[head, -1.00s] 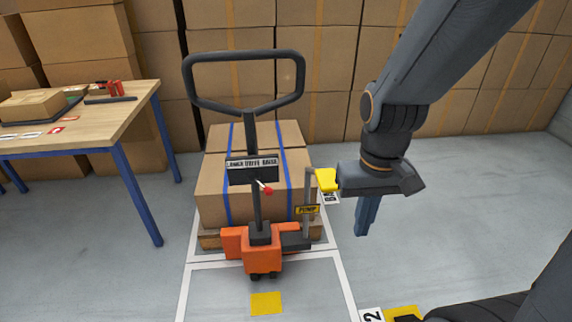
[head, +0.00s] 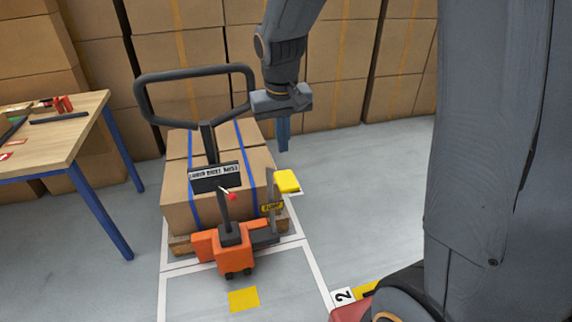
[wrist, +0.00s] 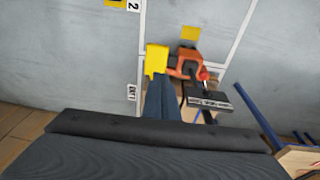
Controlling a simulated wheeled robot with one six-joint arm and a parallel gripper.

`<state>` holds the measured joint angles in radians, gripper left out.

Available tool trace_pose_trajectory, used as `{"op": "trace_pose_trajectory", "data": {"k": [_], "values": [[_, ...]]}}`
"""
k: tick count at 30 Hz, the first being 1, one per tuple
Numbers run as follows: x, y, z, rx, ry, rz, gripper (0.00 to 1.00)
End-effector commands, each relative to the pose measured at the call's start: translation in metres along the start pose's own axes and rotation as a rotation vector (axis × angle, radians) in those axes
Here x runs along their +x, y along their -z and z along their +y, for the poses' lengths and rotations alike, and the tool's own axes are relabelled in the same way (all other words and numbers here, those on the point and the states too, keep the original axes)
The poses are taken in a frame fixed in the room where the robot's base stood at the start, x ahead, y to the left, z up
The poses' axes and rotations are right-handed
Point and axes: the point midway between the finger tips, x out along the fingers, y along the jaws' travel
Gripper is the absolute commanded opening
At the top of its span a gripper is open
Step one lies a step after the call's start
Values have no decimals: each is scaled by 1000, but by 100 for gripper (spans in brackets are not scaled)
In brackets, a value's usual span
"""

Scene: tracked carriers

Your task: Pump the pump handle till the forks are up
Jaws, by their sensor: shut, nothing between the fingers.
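The orange pallet truck (head: 207,247) stands under a pallet of taped boxes (head: 181,210), its large dark loop handle (head: 150,118) upright. The pump handle is a grey lever with a yellow pad (head: 287,181) and a PUMP label, to the right of the truck's body. The yellow pad also shows in the wrist view (wrist: 157,59). My gripper (head: 283,148) is shut and empty, pointing down. The forks are hidden under the pallet.
A wooden table with blue legs (head: 92,122) stands at the left. Stacked cartons (head: 345,70) line the back wall. A small red lever (head: 232,197) sits on the truck's column. The grey floor right of the truck is open, with white lines and a "2" marker (head: 343,296).

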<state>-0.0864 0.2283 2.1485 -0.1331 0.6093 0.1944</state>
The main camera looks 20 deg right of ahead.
Motion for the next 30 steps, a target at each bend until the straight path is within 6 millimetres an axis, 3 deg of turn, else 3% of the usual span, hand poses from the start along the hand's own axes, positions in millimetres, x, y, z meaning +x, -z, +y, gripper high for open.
{"op": "trace_pose_trajectory", "data": {"k": [4, 16, 30], "values": [[-7, 17, -3, 1, -5, 16, 0], [-1, 16, -2, 2, -6, 15, 0], [74, 16, -2, 1, -5, 12, 0]]}}
